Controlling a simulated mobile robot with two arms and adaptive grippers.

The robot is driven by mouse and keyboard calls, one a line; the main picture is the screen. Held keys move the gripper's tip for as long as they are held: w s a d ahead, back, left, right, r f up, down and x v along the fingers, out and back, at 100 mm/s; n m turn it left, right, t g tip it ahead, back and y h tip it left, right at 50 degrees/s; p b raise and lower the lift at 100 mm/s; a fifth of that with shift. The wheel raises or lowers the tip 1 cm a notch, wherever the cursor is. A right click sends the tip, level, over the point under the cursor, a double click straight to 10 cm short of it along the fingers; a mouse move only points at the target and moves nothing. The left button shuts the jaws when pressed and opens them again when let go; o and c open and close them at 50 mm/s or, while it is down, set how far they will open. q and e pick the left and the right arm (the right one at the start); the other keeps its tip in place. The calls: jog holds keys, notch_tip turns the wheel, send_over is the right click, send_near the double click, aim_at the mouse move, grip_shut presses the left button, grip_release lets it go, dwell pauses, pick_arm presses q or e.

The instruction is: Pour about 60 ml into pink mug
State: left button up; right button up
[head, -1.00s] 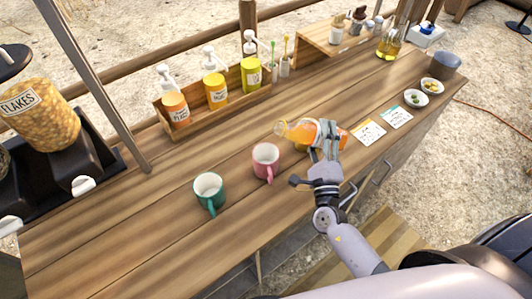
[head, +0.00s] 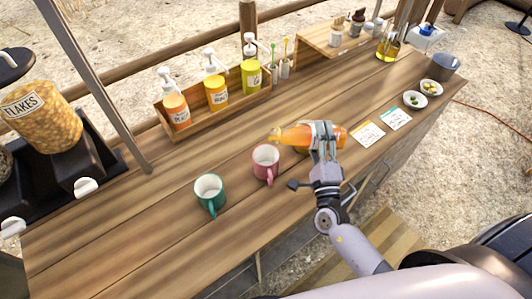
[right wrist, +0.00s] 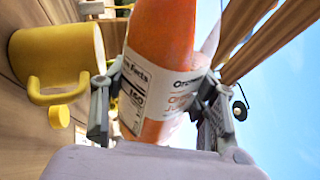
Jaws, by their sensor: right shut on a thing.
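My right gripper (head: 322,133) is shut on an orange juice bottle (head: 298,136), which lies nearly level with its mouth pointing left. The right wrist view shows the bottle (right wrist: 165,62) and its label between the fingers. The pink mug (head: 265,162) stands upright on the counter. The bottle's mouth is just beyond and above the mug's rim in the head view; I cannot tell whether it is directly over the opening. No stream of juice is visible, and the mug's contents are unclear. My left gripper is not in view.
A green mug (head: 209,194) stands left of the pink one. A yellow mug (right wrist: 60,58) stands close beside the held bottle, mostly hidden in the head view. A wooden rack (head: 218,112) of pump bottles is behind. Two cards (head: 368,134) lie to the right. The front left counter is clear.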

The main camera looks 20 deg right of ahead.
jog(key=shift+r, duration=0.1)
jog(key=shift+a+f+n+y, duration=0.15)
jog(key=shift+f+n+y, duration=0.35)
jog(key=shift+n, duration=0.8)
dwell(1.1)
jog(key=shift+s+a, duration=0.1)
jog(key=shift+s, duration=0.05)
dwell(0.7)
